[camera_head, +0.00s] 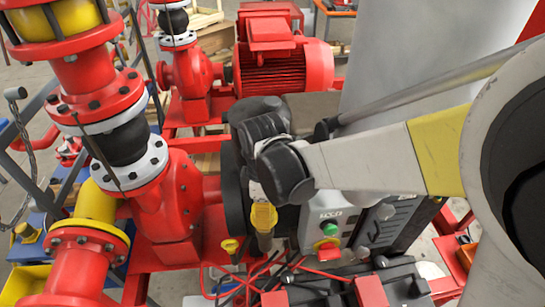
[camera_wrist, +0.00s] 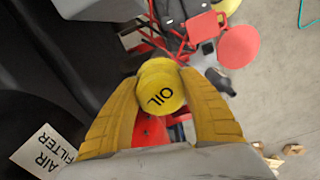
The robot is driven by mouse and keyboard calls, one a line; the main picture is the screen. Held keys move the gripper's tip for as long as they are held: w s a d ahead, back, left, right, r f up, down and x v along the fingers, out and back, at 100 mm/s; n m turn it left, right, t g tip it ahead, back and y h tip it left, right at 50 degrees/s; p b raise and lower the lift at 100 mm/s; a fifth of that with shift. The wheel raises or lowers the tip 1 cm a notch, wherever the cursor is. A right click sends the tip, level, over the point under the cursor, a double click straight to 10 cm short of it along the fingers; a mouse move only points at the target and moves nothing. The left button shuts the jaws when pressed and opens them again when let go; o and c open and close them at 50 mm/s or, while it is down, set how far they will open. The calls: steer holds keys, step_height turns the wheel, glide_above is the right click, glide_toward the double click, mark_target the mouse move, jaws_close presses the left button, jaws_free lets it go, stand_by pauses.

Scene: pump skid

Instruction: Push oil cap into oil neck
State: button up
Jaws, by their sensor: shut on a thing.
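The oil cap (camera_wrist: 161,90) is a round yellow piece with "OIL" in black on its top. In the wrist view it sits between the two yellow fingers of my gripper (camera_wrist: 160,86), which is shut on its sides. The cap's top faces the wrist camera. In the head view my gripper (camera_head: 264,218) points down beside the dark engine, in the middle of the picture; the cap cannot be made out there. The oil neck cannot be made out in either view. Whether the cap touches it cannot be told.
An "AIR FILTER" label (camera_wrist: 44,152) lies on the dark housing left of my gripper. A small yellow knob (camera_head: 230,246) is close left of my gripper. A control box (camera_head: 328,240) with green and red buttons stands close right. The red pump (camera_head: 180,207) is further left.

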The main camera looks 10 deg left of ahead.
steer(key=shift+f+b, duration=0.4)
steer(key=shift+f, duration=0.5)
steer(key=shift+f+b, duration=1.75)
stand_by(0.7)
steer(key=o, duration=1.3)
steer(key=shift+o, duration=0.2)
step_height(320, 180, up, 12)
steer(key=shift+r, duration=0.1)
